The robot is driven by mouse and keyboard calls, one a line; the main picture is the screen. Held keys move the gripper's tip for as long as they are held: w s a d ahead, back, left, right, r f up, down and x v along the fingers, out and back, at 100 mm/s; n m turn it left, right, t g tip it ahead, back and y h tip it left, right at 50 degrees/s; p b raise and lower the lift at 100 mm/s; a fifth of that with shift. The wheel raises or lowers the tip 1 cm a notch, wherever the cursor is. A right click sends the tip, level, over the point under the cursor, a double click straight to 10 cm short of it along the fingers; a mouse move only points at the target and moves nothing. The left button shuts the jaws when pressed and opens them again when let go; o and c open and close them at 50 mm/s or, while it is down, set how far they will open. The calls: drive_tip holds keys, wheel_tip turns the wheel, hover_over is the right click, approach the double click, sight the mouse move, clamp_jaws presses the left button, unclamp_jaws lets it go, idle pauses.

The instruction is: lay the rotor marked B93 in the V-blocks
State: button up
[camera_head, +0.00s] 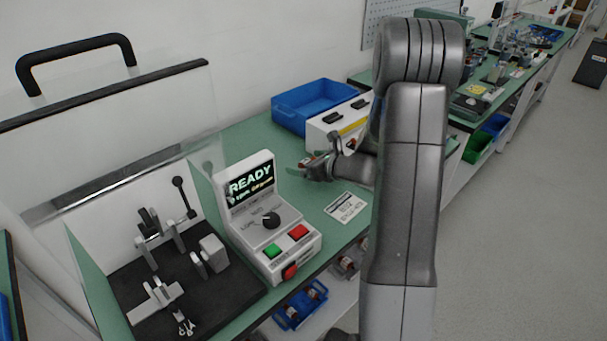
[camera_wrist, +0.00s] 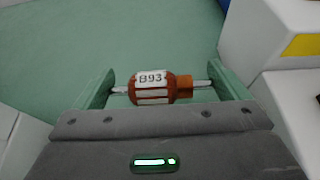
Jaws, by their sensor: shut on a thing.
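The rotor marked B93 (camera_wrist: 152,88) has a copper-brown body, white bands and a thin metal shaft. It lies crosswise between the two green fingers of my gripper (camera_wrist: 158,87), which is shut on it. The label faces the wrist camera. In the head view my gripper (camera_head: 318,166) is above the green bench, behind and right of the test console, and the rotor is mostly hidden. The test fixture (camera_head: 248,295) is a dark base at lower left with several light grey upright supports (camera_head: 147,253).
The console (camera_head: 270,222) reads READY and stands between my gripper and the fixture. A raised clear cover (camera_head: 110,130) with a black handle is behind the fixture. A blue bin (camera_head: 312,103) and a white box with a yellow stripe (camera_head: 335,125) are near my gripper.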

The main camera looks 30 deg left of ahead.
drive_tip(key=shift+f, duration=2)
drive_tip(key=shift+f+b, duration=0.2)
drive_tip(key=shift+b, duration=0.15)
drive_tip(key=o, duration=0.8)
drive_tip(key=shift+r+p, duration=0.25)
drive_tip(key=shift+p, duration=0.1)
drive_tip(key=b+v, duration=0.1)
drive_tip(key=v, duration=1.1)
drive_tip(key=shift+d+f, duration=0.1)
drive_tip(key=shift+f, duration=0.1)
